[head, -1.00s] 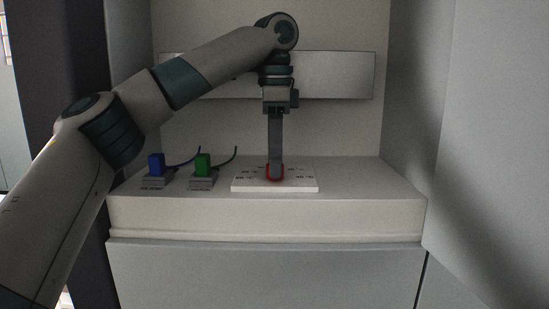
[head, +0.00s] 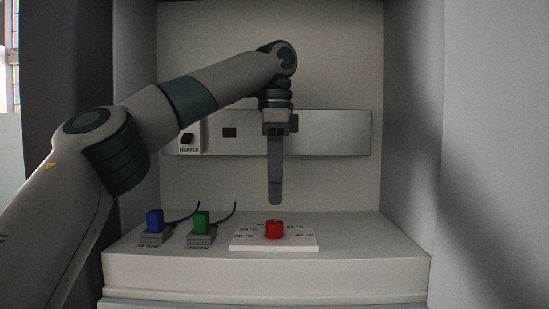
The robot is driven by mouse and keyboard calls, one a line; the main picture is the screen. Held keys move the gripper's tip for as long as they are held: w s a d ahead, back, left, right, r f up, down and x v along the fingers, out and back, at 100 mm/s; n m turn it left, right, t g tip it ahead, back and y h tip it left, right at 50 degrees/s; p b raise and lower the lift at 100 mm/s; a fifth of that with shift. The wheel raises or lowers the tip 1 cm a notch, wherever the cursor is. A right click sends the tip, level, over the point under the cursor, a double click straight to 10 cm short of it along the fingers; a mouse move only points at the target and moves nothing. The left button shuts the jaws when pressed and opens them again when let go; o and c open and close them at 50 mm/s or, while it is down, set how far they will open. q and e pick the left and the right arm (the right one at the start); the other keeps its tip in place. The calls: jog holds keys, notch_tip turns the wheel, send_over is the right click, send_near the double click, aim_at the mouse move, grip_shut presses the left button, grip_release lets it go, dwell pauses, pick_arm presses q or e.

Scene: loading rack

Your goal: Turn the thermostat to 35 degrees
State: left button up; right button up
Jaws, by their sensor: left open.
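The thermostat is a red knob (head: 274,230) on a white plate (head: 300,243) printed with temperature marks, on the ledge in the head view. The marks are too small to read surely, and I cannot tell where the knob points. My left gripper (head: 275,198) points straight down above the knob, apart from it, with a visible gap. It is open and holds nothing; I see its fingers edge-on, one in front of the other. My right gripper is not in view.
A blue plug (head: 154,221) and a green plug (head: 201,222) with cables sit in grey sockets left of the plate. A grey back panel (head: 335,133) carries a black heater switch (head: 187,139). Walls close in the ledge on both sides. The ledge right of the plate is clear.

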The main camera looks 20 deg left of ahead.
pick_arm(q)
jog(key=shift+r, duration=2.7)
